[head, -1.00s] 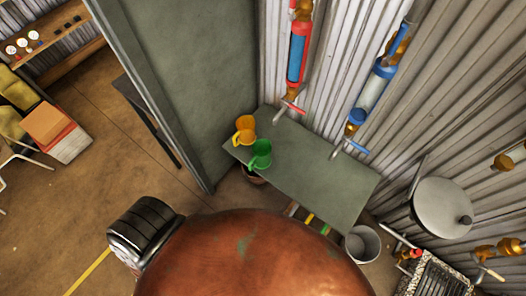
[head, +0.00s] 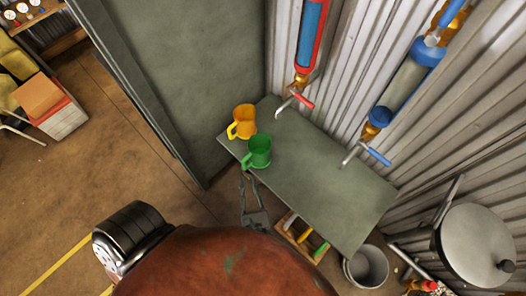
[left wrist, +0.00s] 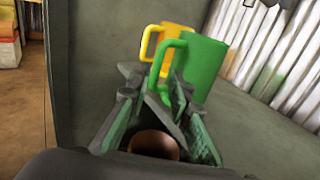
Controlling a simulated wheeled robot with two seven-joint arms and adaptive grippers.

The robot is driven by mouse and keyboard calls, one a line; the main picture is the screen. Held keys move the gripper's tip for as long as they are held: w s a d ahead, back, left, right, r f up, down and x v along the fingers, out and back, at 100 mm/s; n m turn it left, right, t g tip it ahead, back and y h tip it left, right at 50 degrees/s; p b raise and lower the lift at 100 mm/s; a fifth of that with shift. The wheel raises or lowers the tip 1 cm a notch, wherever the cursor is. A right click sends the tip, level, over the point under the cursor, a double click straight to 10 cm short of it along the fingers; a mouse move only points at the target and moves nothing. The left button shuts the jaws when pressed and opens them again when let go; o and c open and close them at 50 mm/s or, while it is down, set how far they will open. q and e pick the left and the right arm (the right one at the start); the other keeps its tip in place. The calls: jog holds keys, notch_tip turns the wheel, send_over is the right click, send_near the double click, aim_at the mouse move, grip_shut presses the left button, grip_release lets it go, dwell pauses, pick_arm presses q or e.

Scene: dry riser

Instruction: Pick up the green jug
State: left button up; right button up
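The green jug (head: 260,152) stands upright on the grey-green table near its left end, its handle toward the lower left. It also shows in the left wrist view (left wrist: 205,65), its handle just beyond my fingertips and roughly in line with the gap between them. My left gripper (head: 250,180) is at the table's front edge, just below the jug in the head view. I cannot tell whether a finger touches the handle. My right gripper is not in view.
A yellow-orange jug (head: 243,121) stands close behind the green one. The table (head: 320,185) is bare to the right. Taps (head: 295,98) overhang its back edge. A grey panel (head: 190,80) rises at the left. A metal bucket (head: 367,266) stands by the right end.

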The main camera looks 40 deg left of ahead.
aim_at(244, 165)
pick_arm(q)
jog(key=x, duration=0.3)
jog(key=shift+w+a+r+b, duration=0.1)
jog(key=shift+a+r+b, duration=0.1)
jog(key=shift+b, duration=0.1)
jog(key=shift+r+b+x, duration=0.2)
jog(key=shift+b+x, duration=0.1)
jog(key=shift+x, duration=0.8)
jog(key=shift+r+b+x, duration=0.2)
jog(key=shift+b+x, duration=0.1)
jog(key=shift+x, duration=0.8)
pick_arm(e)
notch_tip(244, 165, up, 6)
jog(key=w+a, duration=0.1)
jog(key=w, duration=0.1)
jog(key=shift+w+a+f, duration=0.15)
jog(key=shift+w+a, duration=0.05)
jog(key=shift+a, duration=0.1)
pick_arm(q)
jog(key=shift+c, duration=0.4)
grip_shut()
